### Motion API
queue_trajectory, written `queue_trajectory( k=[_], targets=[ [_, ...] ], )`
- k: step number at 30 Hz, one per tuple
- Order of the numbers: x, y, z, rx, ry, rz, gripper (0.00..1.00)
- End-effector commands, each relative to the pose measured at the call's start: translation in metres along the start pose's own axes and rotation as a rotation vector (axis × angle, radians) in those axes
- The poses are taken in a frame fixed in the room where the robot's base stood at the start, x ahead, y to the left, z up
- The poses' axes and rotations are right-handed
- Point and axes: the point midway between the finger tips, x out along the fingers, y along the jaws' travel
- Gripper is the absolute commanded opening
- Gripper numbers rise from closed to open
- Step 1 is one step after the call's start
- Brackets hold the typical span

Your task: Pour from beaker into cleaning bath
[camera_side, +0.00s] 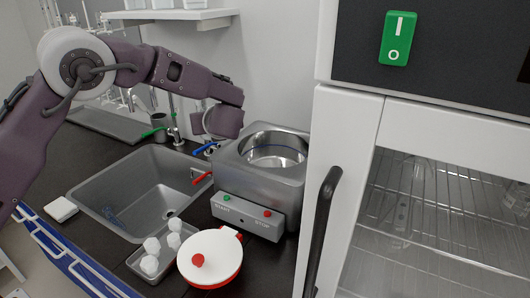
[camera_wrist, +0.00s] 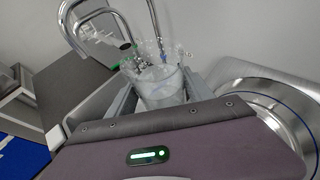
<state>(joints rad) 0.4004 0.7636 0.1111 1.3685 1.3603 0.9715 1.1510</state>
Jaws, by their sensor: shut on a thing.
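The cleaning bath (camera_side: 230,180) is a grey metal box with a round, blue-ringed basin and a START/STOP panel, on the black counter right of the sink. Its round rim (camera_wrist: 268,92) shows at the right of the wrist view. A clear glass beaker (camera_wrist: 160,90) stands between the two fingers of my gripper (camera_wrist: 160,97), which is shut on it. In the side view my gripper (camera_side: 222,121) is above and left of the bath; its fingers and the beaker are hidden behind the hand there. I cannot tell whether the beaker holds liquid.
A grey sink (camera_side: 140,185) with taps (camera_side: 172,130) lies left of the bath. A red-and-white lidded pot (camera_side: 208,256) and a tray (camera_side: 136,262) of white-capped items stand in front. A white cabinet (camera_side: 335,130) with a black handle closes off the right.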

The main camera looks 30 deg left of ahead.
Motion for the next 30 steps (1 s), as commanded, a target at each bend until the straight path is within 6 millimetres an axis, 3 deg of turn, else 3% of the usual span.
queue_trajectory(
  k=[3, 6, 12, 20, 30],
  targets=[
    [0.019, -0.04, 0.013, 0.028, -0.002, -0.081, 0.05],
    [0.03, -0.066, 0.023, 0.051, -0.002, -0.139, 0.05],
    [0.044, -0.098, 0.038, 0.083, -0.001, -0.218, 0.05],
    [0.053, -0.117, 0.05, 0.106, -0.001, -0.267, 0.05],
    [0.068, -0.118, 0.013, 0.11, 0.0, -0.268, 0.05]
  ],
)
